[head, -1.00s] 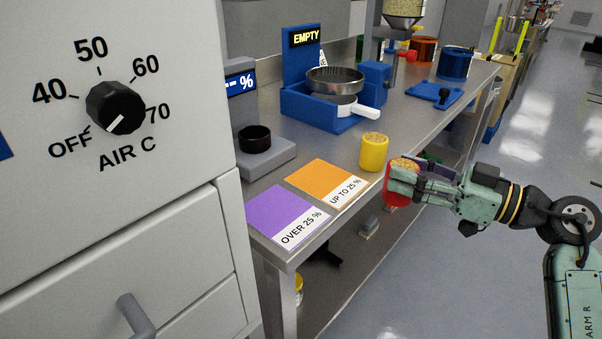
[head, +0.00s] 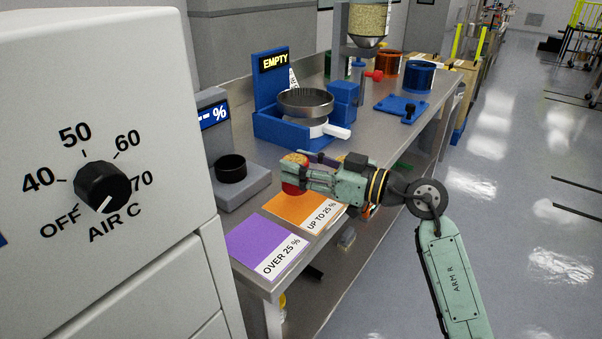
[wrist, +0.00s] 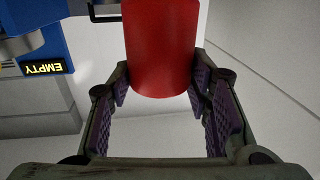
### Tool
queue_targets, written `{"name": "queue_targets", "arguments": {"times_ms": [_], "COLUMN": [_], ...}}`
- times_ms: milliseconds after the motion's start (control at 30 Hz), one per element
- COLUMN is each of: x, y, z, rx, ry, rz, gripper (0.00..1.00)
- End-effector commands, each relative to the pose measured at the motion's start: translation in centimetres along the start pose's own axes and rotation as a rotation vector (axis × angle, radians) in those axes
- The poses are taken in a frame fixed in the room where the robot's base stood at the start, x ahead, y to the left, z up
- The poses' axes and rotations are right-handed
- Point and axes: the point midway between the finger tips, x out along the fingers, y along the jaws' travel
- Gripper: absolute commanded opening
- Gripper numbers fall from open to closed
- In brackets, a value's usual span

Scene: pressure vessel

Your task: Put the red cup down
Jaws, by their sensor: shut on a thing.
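The red cup (head: 290,188) is held in my gripper (head: 302,174), with tan grain-like contents showing at its top. In the head view it appears in front of the bench, over the back left part of the orange mat (head: 286,207) marked "UP TO 25 %". I cannot tell whether its base touches anything. The fingers hide much of its side. In the wrist view the red cup (wrist: 162,45) stands between the two purple-padded fingers of my gripper (wrist: 158,88), shut on it.
A purple mat (head: 262,246) marked "OVER 25 %" lies in front. Behind is a blue stand with a sieve (head: 305,103) and an "EMPTY" sign (head: 274,60). The white cabinet (head: 110,260) fills the near left.

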Motion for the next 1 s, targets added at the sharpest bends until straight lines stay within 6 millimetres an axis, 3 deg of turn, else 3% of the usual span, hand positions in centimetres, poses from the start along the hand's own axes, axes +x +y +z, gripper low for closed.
{"name": "queue_targets", "arguments": {"times_ms": [300,700,733,1000], "x": [0.1,0.0,0.1,0.1], "y": [0.0,0.0,0.0,0.0], "z": [3.2,4.0,3.9,3.8], "rx": [0.002,0.0,0.0,0.0], "ry": [0.003,0.001,0.0,0.0], "rz": [0.0,0.0,0.0,0.0], "gripper": [0.1,0.1,0.47,0.65]}}
